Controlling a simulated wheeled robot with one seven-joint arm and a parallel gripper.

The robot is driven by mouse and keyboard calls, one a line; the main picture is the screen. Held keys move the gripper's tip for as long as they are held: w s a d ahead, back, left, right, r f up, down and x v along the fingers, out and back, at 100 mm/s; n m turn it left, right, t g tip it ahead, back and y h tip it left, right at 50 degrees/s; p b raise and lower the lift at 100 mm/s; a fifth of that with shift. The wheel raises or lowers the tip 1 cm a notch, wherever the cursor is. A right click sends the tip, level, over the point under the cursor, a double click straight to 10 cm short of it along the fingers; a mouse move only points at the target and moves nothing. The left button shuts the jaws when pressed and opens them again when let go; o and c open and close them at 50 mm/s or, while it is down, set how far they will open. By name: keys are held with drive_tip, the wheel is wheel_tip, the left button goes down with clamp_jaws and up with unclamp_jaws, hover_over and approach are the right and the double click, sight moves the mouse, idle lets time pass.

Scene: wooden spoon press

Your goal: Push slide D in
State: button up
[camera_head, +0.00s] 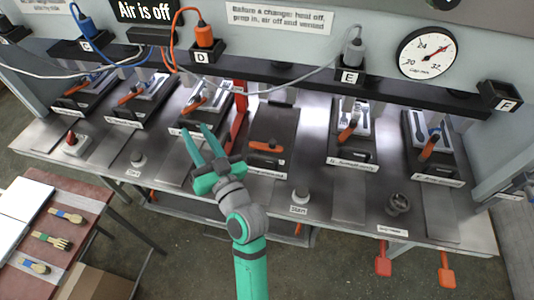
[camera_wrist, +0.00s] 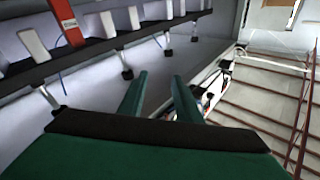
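My gripper (camera_head: 196,130) is above the bench front, its two green fingers apart and pointing up and left toward the station with an orange handle (camera_head: 193,105) under the socket lettered D (camera_head: 201,57). The fingers overlap the near end of that station in the head view, and I cannot tell if they touch it. The fingers also show in the wrist view (camera_wrist: 160,90), spread with nothing between them. To the right, a dark slide (camera_head: 272,125) has an orange handle at its near end. I cannot read the slides' labels clearly enough to tell which is D.
A red upright (camera_head: 238,110) stands between these two stations. Further stations with orange handles line the bench (camera_head: 320,195). Cables hang across the rack. A grey knob (camera_head: 300,193) and a black valve (camera_head: 398,204) sit near the front edge.

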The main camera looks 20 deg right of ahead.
wheel_tip(320, 180, up, 5)
drive_tip(key=w+d+n+g+y, duration=0.2)
drive_tip(key=d+n+g+y, duration=0.1)
drive_tip(key=n, duration=0.3)
drive_tip(key=s+d+f+n+g+h, duration=0.25)
drive_tip(key=s+d+f+g, duration=0.35)
drive_tip(key=s+d, duration=0.4)
drive_tip(key=s+d+f+n+g+h, duration=0.2)
drive_tip(key=s+d+f+n+g, duration=0.2)
drive_tip(key=s+d+f+g, duration=0.55)
drive_tip(key=t, duration=0.3)
approach(265, 157)
wheel_tip(265, 157, down, 2)
drive_tip(key=a, duration=0.1)
drive_tip(key=x, duration=0.4)
drive_tip(key=shift+w+d, duration=0.1)
drive_tip(key=shift+w, duration=0.2)
drive_tip(key=shift+w+f, duration=0.25)
drive_tip(key=shift+f, duration=0.45)
drive_tip(key=shift+w, duration=0.1)
clamp_jaws()
